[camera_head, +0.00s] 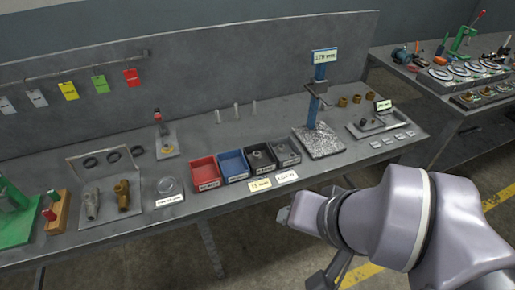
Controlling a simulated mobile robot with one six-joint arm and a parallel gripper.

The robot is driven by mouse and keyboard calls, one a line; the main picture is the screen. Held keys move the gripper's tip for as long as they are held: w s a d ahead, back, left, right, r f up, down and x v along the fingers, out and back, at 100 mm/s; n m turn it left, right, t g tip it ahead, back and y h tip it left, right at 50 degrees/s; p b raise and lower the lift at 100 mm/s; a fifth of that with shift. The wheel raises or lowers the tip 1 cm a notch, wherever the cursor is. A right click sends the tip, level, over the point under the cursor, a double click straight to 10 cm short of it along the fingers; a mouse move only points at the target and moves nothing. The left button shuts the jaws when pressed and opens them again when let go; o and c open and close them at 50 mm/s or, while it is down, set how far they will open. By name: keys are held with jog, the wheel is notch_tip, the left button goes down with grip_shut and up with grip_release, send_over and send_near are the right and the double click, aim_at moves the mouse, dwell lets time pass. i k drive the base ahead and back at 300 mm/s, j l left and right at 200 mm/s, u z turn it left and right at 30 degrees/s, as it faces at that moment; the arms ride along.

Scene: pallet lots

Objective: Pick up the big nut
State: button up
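I cannot tell for sure which thing is the big nut. A dark ring-shaped part (258,154) that could be a nut lies in the black bin (263,170) in the middle of the bench. Several small brass nut-like pieces (357,99) stand at the back right of the bench. My arm enters from the lower right, and my gripper (327,277) seems to be the dark part at the bottom, in front of the bench edge and apart from these pieces. Its fingers are too unclear to tell whether they are open.
A red bin (205,182), a blue bin (233,176) and a grey bin (285,160) stand by the black one. A blue column stand (318,100) with a speckled plate is to their right. Brass fittings (122,195) and a green press (14,215) are left. A second bench (440,110) stands right.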

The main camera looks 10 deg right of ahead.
aim_at(166, 147)
jog(key=i+j+u, duration=0.9)
jog(key=i, duration=0.25)
jog(key=j, duration=0.1)
